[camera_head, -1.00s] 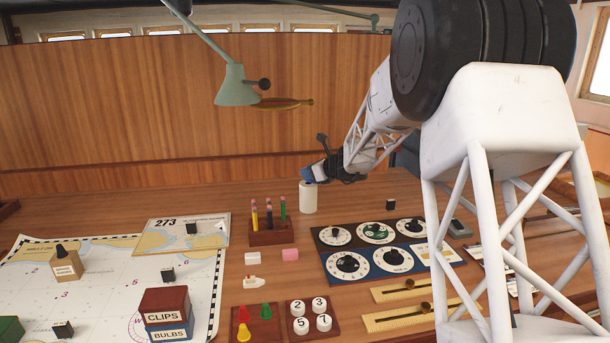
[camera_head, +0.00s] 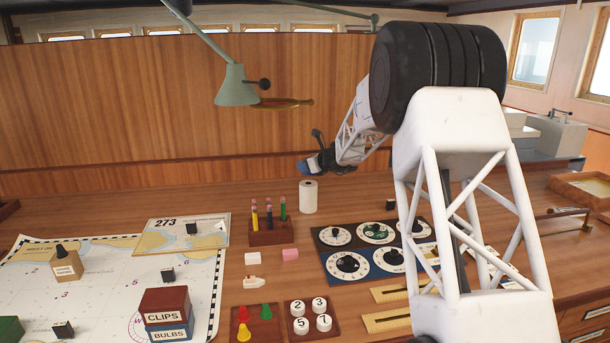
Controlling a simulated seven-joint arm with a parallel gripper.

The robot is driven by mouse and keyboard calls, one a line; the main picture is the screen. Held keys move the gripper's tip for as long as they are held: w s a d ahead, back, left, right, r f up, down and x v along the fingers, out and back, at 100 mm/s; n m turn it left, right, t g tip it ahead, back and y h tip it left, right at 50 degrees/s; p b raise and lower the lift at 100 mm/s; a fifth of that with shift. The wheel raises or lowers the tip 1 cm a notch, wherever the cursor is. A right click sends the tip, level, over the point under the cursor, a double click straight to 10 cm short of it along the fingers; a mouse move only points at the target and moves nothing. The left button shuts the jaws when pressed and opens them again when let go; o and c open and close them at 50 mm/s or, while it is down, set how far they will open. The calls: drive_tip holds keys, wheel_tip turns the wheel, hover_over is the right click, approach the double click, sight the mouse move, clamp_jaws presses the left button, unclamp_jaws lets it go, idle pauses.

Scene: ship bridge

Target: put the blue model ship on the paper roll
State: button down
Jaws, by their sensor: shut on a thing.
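The white paper roll (camera_head: 308,198) stands upright on the desk behind the pencil block, its round top in view. Only a small blue patch of the ship shows at the jaws. The ship is apart from the roll, with a gap between it and the roll's top. The dark jaws hide the rest of the ship, so its tilt is hard to tell.
A pencil block (camera_head: 270,232) with several pencils stands in front and left of the roll. Dial panels (camera_head: 375,250) lie to the right, with a small dark block (camera_head: 390,204) behind them. A green lamp (camera_head: 236,88) hangs at the upper left.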

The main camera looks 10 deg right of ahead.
sight(305, 173)
drive_tip(key=shift+f, duration=1.7)
drive_tip(key=c, duration=1)
unclamp_jaws()
drive_tip(key=shift+f, duration=0.1)
drive_tip(key=shift+v, duration=6.05)
drive_tip(key=shift+a, duration=0.1)
